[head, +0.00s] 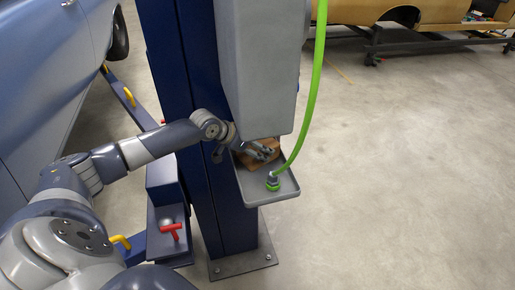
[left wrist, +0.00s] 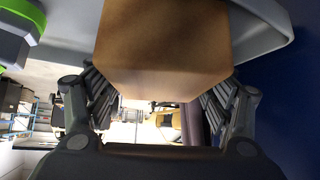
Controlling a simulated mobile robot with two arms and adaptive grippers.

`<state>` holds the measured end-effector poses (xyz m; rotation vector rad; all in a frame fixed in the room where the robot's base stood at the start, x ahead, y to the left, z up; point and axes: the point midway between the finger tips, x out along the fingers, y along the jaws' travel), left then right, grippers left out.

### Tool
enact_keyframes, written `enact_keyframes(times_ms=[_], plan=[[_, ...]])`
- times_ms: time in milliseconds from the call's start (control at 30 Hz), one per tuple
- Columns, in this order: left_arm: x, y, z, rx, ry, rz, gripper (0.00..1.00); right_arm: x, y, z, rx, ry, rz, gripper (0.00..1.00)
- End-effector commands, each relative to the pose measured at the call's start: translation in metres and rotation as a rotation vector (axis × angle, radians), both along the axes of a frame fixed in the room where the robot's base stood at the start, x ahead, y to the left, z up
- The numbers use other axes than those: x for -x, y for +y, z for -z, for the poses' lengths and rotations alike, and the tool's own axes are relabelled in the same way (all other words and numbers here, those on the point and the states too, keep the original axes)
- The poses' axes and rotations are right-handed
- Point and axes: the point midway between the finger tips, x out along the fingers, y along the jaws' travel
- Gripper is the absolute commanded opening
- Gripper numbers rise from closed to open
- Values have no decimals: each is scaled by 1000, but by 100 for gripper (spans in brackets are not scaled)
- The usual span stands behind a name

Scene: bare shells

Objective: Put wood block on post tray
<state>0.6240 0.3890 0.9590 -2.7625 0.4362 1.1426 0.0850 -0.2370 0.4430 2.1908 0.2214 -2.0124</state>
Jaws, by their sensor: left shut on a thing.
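The wood block (head: 251,163) is a brown block at the back of the grey post tray (head: 287,188), below the grey box on the post. My left gripper (head: 264,152) is shut on it, and its fingers partly hide the block in the head view. In the left wrist view the block (left wrist: 165,45) fills the space between the two fingers, with the tray (left wrist: 262,42) right behind it. I cannot tell whether the block touches the tray floor. My right gripper is not in view.
A green hose (head: 313,85) hangs down to a fitting (head: 272,182) at the tray's front. The blue post (head: 190,110) and grey box (head: 262,70) stand close to my left arm. A blue car (head: 50,80) is at left. The floor at right is clear.

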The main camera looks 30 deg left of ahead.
Motion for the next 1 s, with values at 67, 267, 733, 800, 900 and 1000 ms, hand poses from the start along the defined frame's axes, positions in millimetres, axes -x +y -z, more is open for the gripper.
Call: enact_keyframes(times_ms=[67, 267, 733, 800, 900, 1000], plan=[[-1, 0, -1, 0, -2, -1, 34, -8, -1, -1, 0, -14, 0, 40], [0, 0, 2, 0, 1, 0, 95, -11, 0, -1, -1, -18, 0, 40], [1, 1, -1, -2, 1, 0, 95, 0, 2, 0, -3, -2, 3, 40], [6, 3, -5, -2, 1, 0, 95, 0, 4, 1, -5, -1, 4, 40], [15, 6, -14, -3, 1, 0, 95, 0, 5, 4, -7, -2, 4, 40], [28, 11, -26, -5, 2, 0, 95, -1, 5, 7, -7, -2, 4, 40]])
